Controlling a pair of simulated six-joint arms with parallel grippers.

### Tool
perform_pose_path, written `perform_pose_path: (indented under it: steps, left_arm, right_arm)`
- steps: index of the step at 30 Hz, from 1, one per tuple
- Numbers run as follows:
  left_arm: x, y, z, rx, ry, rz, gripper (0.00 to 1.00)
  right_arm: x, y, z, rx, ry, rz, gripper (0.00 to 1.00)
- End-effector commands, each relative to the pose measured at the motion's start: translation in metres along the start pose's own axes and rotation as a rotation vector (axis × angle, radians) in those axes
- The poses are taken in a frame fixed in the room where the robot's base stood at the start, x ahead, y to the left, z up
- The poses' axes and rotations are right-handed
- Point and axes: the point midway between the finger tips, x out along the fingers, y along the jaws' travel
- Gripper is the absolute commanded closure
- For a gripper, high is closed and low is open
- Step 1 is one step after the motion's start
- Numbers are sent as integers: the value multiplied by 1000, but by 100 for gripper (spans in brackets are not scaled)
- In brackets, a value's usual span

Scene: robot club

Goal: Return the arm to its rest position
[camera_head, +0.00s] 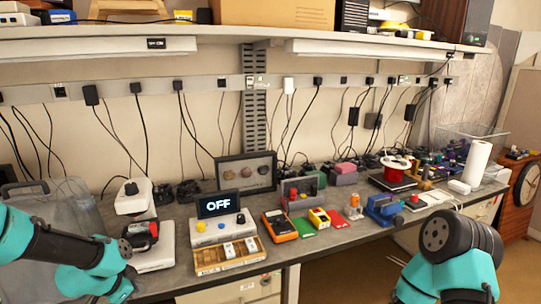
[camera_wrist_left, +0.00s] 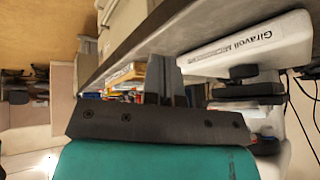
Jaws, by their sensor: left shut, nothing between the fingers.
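My left arm comes in from the left in the head view, and its gripper (camera_head: 129,272) is low at the table's front edge, partly cut off by my arm. In the left wrist view the fingers of my left gripper (camera_wrist_left: 165,78) are together, with nothing held between them. The gripper is beside and apart from a white device (camera_wrist_left: 245,45) with printed lettering. My right arm shows only as a teal and black joint at the lower right of the head view; its gripper is out of view.
A white scale-like device (camera_head: 155,255) carries a red and black item. To its right are an "OFF" display box (camera_head: 221,222), a wooden tray (camera_head: 210,262) and an orange meter (camera_head: 278,225). A clear bin (camera_head: 60,195) stands at left. The space before the table edge looks free.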

Motion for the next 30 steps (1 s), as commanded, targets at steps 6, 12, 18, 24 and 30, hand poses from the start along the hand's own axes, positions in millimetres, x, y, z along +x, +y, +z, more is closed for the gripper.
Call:
perform_pose_path:
  steps: [6,12,18,24,30]
  left_arm:
    - [77,56,26,-236,-79,90,100]
    - [131,113,54,-453,-161,151,100]
    - [170,175,84,-667,-255,198,100]
    - [194,234,114,-864,-350,228,100]
    - [201,262,127,-963,-397,235,100]
  right_arm:
    - [0,0,0,0,0,0,57]
    - [0,0,0,0,0,0,57]
    - [0,0,0,0,0,0,57]
    - [0,0,0,0,0,0,57]
    - [0,0,0,0,0,0,57]
